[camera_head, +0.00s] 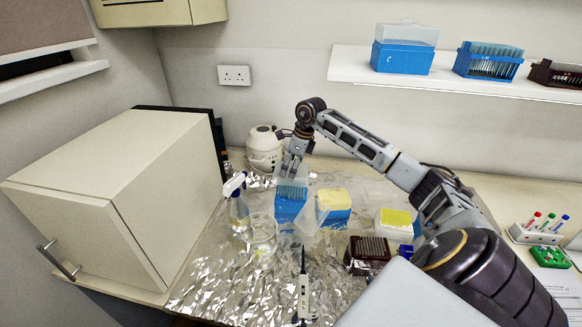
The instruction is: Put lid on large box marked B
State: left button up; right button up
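A large blue box (290,208) stands on the foil-covered bench, with a pale top part that may be tips or a clear lid. My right gripper (292,172) points down just above it. The gap between its fingers is too small to judge, and I cannot tell whether it touches the box. A blue box with a yellow top (333,208) stands to the right. A clear, lid-like piece (309,228) seems to lie in front of these boxes. No letter B is readable from here. My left gripper is not in view.
A spray bottle (239,210) and clear beaker (262,235) stand left of the boxes. A white and yellow box (394,222), a brown rack (368,252) and a pipette (303,290) are nearby. A shelf (450,83) overhangs at right. Foil is bare at front left.

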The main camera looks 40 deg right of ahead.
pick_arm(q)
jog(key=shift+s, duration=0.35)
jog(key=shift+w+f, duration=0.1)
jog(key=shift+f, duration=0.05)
pick_arm(e)
jog(key=shift+f, duration=0.25)
jog(key=shift+f+b, duration=0.65)
jog(key=shift+f, duration=0.25)
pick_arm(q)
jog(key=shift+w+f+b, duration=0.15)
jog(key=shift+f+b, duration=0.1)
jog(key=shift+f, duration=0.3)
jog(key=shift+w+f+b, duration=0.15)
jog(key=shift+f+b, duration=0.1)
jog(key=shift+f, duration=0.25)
pick_arm(e)
jog(key=shift+f, duration=0.9)
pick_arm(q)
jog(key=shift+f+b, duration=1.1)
pick_arm(e)
jog(key=shift+f, duration=1.45)
